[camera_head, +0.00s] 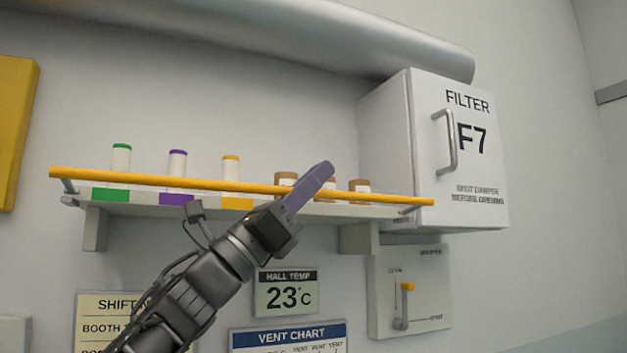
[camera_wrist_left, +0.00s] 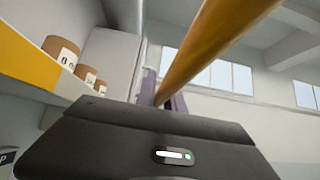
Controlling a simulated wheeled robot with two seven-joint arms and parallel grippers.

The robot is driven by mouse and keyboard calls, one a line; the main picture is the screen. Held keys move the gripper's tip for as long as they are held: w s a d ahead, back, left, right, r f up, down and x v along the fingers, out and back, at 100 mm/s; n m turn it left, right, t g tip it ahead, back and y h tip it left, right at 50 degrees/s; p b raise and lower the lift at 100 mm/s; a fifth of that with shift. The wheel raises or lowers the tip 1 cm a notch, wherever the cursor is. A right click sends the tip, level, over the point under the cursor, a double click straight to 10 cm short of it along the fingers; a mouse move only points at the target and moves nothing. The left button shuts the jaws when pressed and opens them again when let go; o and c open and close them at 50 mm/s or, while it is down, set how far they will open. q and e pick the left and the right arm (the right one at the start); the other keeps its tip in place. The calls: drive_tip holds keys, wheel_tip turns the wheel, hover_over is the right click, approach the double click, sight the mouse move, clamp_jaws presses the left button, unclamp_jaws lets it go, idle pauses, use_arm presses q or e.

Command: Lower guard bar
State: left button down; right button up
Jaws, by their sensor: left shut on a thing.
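The guard bar (camera_head: 134,179) is a long yellow rod along the front of a wall shelf (camera_head: 140,208). It stands raised above the shelf edge on short grey end arms. My left gripper (camera_head: 312,185) comes up from below, its purple fingers at the bar right of its middle. In the left wrist view the bar (camera_wrist_left: 212,42) runs between the purple fingers (camera_wrist_left: 161,98), which are shut on it. My right gripper is not in view.
Green-, purple- and orange-capped tubes (camera_head: 120,160) and several brown-lidded jars (camera_head: 359,187) stand on the shelf. A white filter cabinet (camera_head: 431,150) is at the right, above a damper lever panel (camera_head: 430,290). A large pipe (camera_head: 290,30) runs above. Signs hang below.

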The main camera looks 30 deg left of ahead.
sight(279, 191)
use_arm(q)
drive_tip(key=c, duration=1.5)
unclamp_jaws()
drive_tip(key=shift+o, duration=0.2)
drive_tip(key=shift+s+a+f+b, duration=0.25)
drive_tip(key=shift+f+b, duration=0.1)
drive_tip(key=shift+f, duration=0.05)
drive_tip(key=b+v, duration=0.3)
drive_tip(key=v, duration=0.3)
drive_tip(key=shift+s+f, duration=0.25)
drive_tip(key=shift+a, duration=0.15)
drive_tip(key=shift+c, duration=0.4)
